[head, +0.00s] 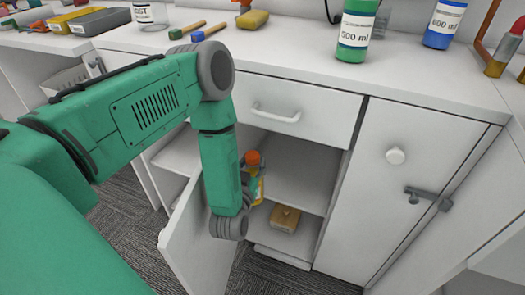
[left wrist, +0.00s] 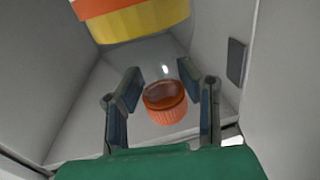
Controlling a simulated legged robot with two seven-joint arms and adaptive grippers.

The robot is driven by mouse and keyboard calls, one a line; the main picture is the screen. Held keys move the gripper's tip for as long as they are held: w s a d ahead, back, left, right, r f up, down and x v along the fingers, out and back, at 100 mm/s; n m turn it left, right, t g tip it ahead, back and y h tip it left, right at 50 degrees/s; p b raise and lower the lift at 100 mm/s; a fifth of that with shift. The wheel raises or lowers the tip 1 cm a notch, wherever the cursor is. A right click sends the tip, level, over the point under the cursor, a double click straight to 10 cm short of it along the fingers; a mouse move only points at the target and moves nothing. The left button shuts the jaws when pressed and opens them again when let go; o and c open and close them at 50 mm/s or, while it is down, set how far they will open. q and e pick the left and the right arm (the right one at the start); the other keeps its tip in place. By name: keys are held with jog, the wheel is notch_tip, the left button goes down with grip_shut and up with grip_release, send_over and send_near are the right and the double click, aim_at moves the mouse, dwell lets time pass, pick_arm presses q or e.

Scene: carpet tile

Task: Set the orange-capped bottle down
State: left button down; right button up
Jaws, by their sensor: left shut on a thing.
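The orange-capped bottle (head: 256,187) shows beside my left forearm in the head view, upright or nearly so, in the opening of the low cabinet. Its body is partly hidden by my arm. In the left wrist view its orange ribbed cap (left wrist: 165,103) sits between the two fingers of my left gripper (left wrist: 162,80), which is shut on the bottle. I cannot tell whether the bottle's base touches a surface. My right gripper is not in view.
The cabinet door (head: 190,242) stands open at left. An orange-and-yellow round thing (left wrist: 135,18) is near the gripper. The counter above holds a green bottle (head: 355,30) and tools.

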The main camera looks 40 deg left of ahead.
aim_at(253, 173)
pick_arm(q)
jog(key=w+a+f+b, duration=0.3)
jog(key=w+a+b, duration=0.1)
jog(key=w, duration=0.6)
jog(key=shift+f, duration=0.15)
jog(key=c, duration=1.1)
grip_release()
jog(key=p+v, duration=0.3)
jog(key=v, duration=0.9)
jog(key=shift+d, duration=0.15)
